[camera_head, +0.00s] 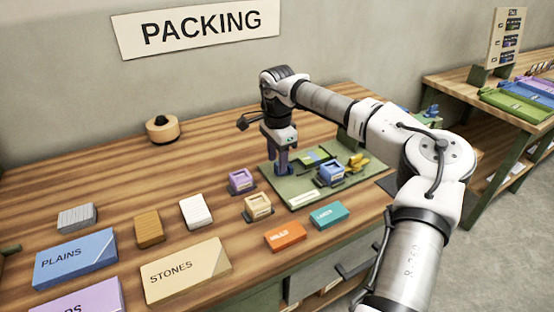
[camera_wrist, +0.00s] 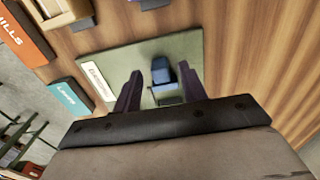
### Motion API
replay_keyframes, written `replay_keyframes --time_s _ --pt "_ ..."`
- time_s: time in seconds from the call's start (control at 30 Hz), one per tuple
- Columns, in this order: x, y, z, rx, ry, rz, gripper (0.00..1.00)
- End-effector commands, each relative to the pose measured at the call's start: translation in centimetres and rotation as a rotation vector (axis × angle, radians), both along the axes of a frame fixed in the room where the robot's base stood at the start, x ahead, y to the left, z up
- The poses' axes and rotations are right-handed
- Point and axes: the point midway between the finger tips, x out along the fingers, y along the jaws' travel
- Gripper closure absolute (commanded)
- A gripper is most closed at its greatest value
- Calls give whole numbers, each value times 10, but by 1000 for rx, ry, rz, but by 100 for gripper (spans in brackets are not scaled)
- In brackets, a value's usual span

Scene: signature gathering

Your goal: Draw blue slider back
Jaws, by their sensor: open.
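In the wrist view a small blue block, which looks like the blue slider (camera_wrist: 161,72), stands on a green board (camera_wrist: 125,57). It lies between and just beyond the two dark purple fingers of my open gripper (camera_wrist: 160,90), with a gap on each side. A dark piece next to the block is partly hidden by the gripper body. In the head view my gripper (camera_head: 283,170) points down over the far left part of the green board (camera_head: 275,182). Its fingers hide most of what is under them there.
On the board to the right stand a blue open-topped box (camera_head: 331,174) and yellow pieces (camera_head: 357,162). Purple (camera_head: 241,180) and cream (camera_head: 258,206) boxes stand left of the board. Orange (camera_head: 285,236) and teal (camera_head: 330,215) blocks lie in front. The table behind is mostly clear.

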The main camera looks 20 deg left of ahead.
Motion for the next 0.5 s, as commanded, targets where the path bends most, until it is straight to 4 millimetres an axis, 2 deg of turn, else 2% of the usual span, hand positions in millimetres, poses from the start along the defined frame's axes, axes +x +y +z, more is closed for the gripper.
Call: replay_keyframes --time_s 0.17,0.5 --pt "1 1 31 2 -4 0 58" --pt "0 1 106 2 -2 0 58"
